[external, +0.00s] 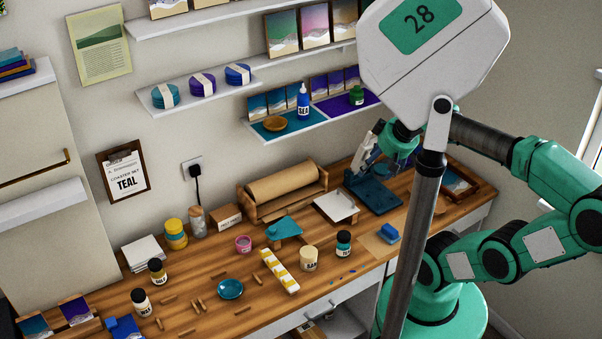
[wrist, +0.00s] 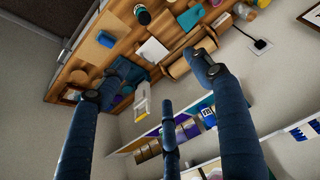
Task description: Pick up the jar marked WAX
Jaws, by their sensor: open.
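I cannot read WAX on any jar from here. My gripper (external: 366,150) is at the bench's back right, below the shelves and away from these jars. In the wrist view, its blue fingers (wrist: 160,85) are spread apart with nothing between them. A dark-lidded jar shows at the top of the wrist view (wrist: 142,14).
A paper roll in a wooden holder (external: 283,190), a white pad (external: 336,206) and a yellow-white strip (external: 280,271) lie between my gripper and the left jars. A teal bowl (external: 230,289) and small sticks crowd the front. Shelves (external: 300,124) with bottles hang close by.

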